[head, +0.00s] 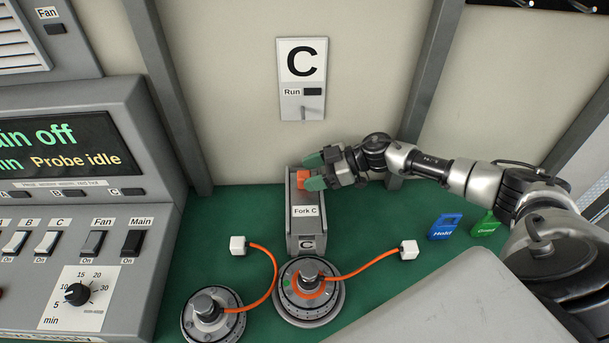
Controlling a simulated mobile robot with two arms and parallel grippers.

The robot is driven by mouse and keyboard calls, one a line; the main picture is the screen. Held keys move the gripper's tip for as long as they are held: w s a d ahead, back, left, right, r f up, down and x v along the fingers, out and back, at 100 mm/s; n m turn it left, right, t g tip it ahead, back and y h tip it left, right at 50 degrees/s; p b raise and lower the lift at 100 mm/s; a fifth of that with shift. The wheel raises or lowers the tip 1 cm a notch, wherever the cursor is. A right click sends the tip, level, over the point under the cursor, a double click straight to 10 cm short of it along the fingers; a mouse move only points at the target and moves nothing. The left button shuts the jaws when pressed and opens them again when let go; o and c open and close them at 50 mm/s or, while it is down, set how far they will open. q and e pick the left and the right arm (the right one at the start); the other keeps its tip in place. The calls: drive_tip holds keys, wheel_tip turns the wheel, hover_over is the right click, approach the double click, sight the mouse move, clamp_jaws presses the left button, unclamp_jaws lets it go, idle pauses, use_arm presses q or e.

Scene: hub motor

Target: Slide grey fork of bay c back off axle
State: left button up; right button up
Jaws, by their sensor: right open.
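The grey fork of bay C (293,226), labelled "Fork C", stands on the green bench top behind a round hub motor (311,306). An orange block (302,177) sits at its far end. Whether the fork touches the axle cannot be told from this angle. My right gripper (312,172) reaches in from the right with green fingertips open at the orange block, one on its far side and one on its near side. Contact is unclear. My left gripper is not in view.
A second hub motor (212,316) stands at the lower left. White connectors (238,245) (408,250) end the cables. Blue (444,227) and green (484,224) tags lie at the right. A "C" panel (302,80) with a Run switch is on the wall. A control console (85,200) fills the left.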

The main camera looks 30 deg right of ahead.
drive_tip(key=b+v, duration=0.1)
drive_tip(key=v, duration=0.7)
drive_tip(key=shift+s+d+r, duration=0.15)
drive_tip(key=shift+d, duration=0.1)
drive_tip(key=shift+c, duration=0.4)
